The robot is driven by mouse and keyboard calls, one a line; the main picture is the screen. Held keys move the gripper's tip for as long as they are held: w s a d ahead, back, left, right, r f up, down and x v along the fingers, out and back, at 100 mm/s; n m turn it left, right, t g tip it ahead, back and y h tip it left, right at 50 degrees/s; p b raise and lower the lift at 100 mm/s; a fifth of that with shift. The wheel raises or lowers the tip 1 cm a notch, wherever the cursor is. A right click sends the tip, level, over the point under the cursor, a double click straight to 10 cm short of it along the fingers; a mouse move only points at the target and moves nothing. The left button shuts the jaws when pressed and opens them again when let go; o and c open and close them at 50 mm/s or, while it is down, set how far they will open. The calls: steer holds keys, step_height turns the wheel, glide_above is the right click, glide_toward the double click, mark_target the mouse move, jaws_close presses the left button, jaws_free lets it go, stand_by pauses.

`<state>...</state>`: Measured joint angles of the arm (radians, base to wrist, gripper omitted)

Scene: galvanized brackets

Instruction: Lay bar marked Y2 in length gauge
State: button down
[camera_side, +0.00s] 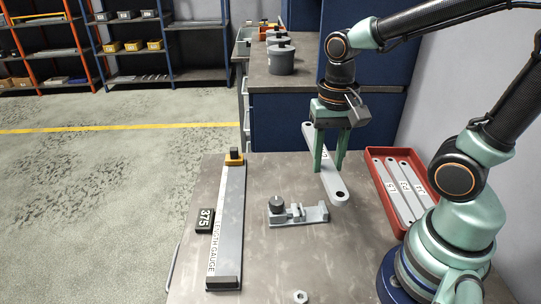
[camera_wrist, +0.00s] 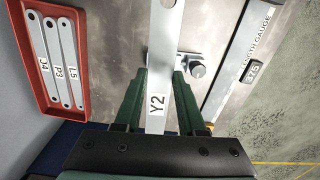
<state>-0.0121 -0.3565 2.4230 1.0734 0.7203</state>
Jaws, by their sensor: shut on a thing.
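The bar marked Y2 (camera_wrist: 157,80) is a flat grey metal bar with a hole near its end and a white label. My gripper (camera_wrist: 157,88) is shut on this bar; its green fingers sit on either side of it. In the side view my gripper (camera_side: 328,168) holds the bar (camera_side: 333,182) above the table's back right part, tilted in the picture. The length gauge (camera_side: 230,220) is a long grey channel with a black end stop near and a yellow and black part at the far end. No bar shows in it. It also shows in the wrist view (camera_wrist: 238,55).
A red tray (camera_side: 376,181) with several labelled bars stands at the right. A small metal clamp fixture (camera_side: 300,215) lies mid-table, between gauge and tray. A black 375 block (camera_side: 204,220) is left of the gauge. A nut (camera_side: 300,296) lies near the front.

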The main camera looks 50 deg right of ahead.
step_height(320, 180, up, 2)
steer(key=shift+r, duration=0.25)
steer(key=shift+w+r, duration=0.1)
steer(key=shift+r, duration=0.15)
steer(key=shift+w+a, duration=0.25)
steer(key=w+a+f, duration=0.3)
steer(key=w+a, duration=0.4)
glide_toward(227, 241)
steer(key=shift+w+f+m, duration=0.1)
steer(key=shift+f+m, duration=0.3)
steer(key=shift+f, duration=1.45)
steer(key=shift+f, duration=1.4)
stand_by(0.4)
steer(key=shift+c, duration=2.1)
jaws_free()
